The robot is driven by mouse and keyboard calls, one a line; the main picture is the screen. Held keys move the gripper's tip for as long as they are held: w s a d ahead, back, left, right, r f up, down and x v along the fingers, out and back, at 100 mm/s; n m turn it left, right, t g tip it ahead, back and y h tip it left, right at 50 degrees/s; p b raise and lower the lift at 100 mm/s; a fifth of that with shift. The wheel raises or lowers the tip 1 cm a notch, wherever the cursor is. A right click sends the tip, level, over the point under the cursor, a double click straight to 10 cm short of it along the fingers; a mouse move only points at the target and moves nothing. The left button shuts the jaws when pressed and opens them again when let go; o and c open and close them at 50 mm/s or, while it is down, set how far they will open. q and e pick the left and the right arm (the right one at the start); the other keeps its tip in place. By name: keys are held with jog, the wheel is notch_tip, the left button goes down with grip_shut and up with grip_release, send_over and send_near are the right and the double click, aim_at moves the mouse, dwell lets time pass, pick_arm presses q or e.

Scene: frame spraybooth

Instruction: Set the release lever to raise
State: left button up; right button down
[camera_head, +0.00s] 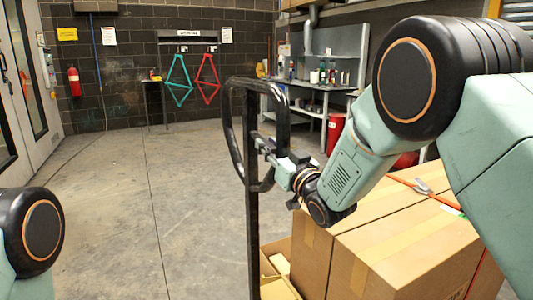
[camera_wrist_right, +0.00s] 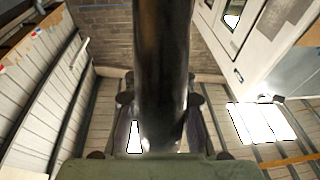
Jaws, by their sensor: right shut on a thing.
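The black loop handle (camera_head: 234,140) of a pallet truck stands upright on a black post (camera_head: 252,225) in the middle of the head view. My right gripper (camera_head: 262,146) reaches in from the right at the loop's height. Its fingers are shut on a black bar. In the right wrist view this glossy black bar (camera_wrist_right: 162,50) runs between the two fingers and fills the middle. I cannot tell which part of the handle it is. The release lever does not show as a separate part, and its setting cannot be read. My left gripper is out of view.
Cardboard boxes (camera_head: 405,245) with an orange strap stand right of the post, under my right arm. A workbench (camera_head: 325,88) is behind. Two bicycle frames, teal (camera_head: 179,80) and red (camera_head: 207,78), hang at the back wall. The concrete floor (camera_head: 110,200) at left is clear.

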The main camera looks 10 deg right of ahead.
jog(key=shift+w+d+f+t+b, duration=0.2)
jog(key=shift+d+f+t+b, duration=0.1)
jog(key=shift+f+b, duration=0.3)
jog(key=shift+a+r+y+b, duration=0.15)
jog(key=shift+y+b, duration=0.15)
jog(key=shift+b, duration=0.15)
jog(key=c, duration=1.1)
grip_release()
jog(key=shift+w, duration=0.1)
jog(key=shift+s, duration=0.2)
